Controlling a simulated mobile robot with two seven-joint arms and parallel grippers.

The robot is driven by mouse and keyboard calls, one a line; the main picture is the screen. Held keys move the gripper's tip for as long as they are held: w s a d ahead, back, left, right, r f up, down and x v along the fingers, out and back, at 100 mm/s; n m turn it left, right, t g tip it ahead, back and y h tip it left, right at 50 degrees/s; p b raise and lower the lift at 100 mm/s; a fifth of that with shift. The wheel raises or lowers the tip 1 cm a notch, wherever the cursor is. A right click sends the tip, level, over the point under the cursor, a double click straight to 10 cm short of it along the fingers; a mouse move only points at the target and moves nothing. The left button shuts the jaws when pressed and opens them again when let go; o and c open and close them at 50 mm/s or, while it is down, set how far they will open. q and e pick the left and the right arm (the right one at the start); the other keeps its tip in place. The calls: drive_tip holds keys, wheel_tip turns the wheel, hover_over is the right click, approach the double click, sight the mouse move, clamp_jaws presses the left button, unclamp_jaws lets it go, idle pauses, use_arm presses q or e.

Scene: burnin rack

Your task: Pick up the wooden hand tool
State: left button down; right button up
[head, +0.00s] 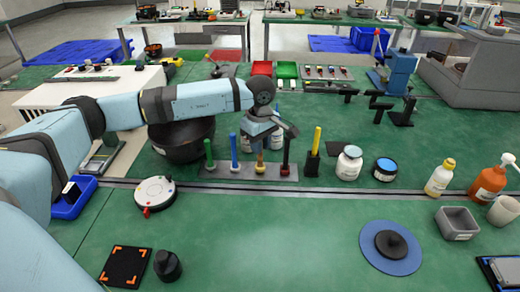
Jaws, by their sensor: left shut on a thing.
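A wooden hand tool (260,159) with a tan handle stands upright in a grey rack (222,168) on the green bench. My left gripper (261,143) reaches in from the left and is shut on the top of this tool, hiding its upper end. The tool's lower end is still at the rack. In the same rack stand a green-handled tool (209,153), a blue-handled tool (234,151) and a dark red-and-black tool (285,158). My right gripper is not in view.
A yellow-handled item stands in a black holder (312,166) just right of the rack. A white jar (349,163) and a dark jar (385,169) are further right. The front middle bench is clear.

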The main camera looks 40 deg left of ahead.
use_arm(q)
wheel_tip(320, 180, up, 20)
drive_tip(key=p, duration=0.1)
drive_tip(key=shift+f, duration=0.15)
idle(1.8)
